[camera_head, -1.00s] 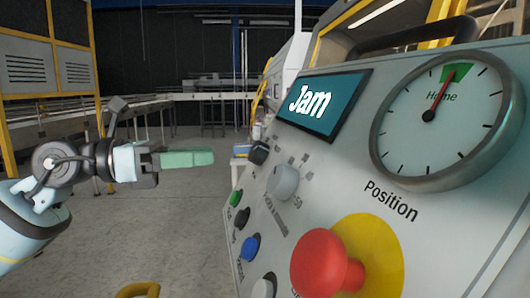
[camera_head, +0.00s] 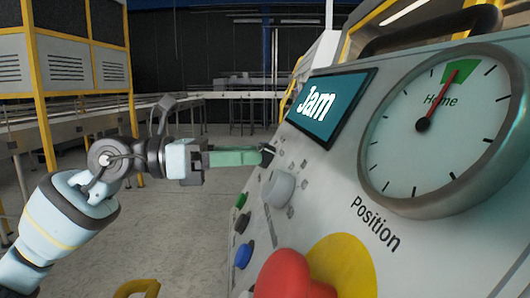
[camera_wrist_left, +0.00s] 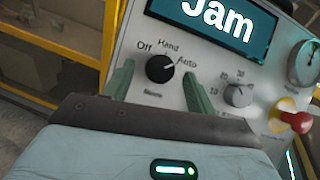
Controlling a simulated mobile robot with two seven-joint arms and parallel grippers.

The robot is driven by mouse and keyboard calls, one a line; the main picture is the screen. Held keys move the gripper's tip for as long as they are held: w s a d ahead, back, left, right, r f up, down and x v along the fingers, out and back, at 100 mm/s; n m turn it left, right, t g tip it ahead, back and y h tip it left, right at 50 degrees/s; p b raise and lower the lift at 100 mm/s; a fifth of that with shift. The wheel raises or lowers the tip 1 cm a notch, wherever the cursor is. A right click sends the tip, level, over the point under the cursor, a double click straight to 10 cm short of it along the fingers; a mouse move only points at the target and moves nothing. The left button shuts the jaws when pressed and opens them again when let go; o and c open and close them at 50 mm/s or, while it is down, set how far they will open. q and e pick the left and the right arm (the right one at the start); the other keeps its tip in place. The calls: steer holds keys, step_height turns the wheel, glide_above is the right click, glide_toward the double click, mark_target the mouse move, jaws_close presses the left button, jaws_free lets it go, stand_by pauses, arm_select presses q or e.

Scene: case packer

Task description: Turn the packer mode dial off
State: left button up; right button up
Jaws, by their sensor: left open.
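The black mode dial (camera_wrist_left: 160,68) sits on the sloped grey panel, with Off, Hand and Auto printed around it. Its white mark points up and right, toward Auto. In the head view the dial (camera_head: 267,157) is at the panel's left edge, partly hidden behind my fingers. My left gripper (camera_head: 232,157) is level, its green fingers reaching to the dial. In the left wrist view my left gripper (camera_wrist_left: 158,85) is open, one finger on each side of the dial; I cannot tell whether they touch it. My right gripper is not in view.
A grey knob (camera_head: 279,188) is close beside the dial. Below are several push buttons and a red emergency stop (camera_head: 292,276). A screen (camera_head: 326,106) reads Jam, beside a round Position gauge (camera_head: 445,130). Floor to the left is free.

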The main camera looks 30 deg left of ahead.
arm_select(q)
steer(key=shift+w+d, duration=0.4)
steer(key=shift+s, duration=0.1)
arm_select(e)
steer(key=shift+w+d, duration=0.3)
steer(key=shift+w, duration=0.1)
arm_select(q)
steer(key=shift+a, duration=0.1)
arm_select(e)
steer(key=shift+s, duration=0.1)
arm_select(q)
steer(key=c, duration=1)
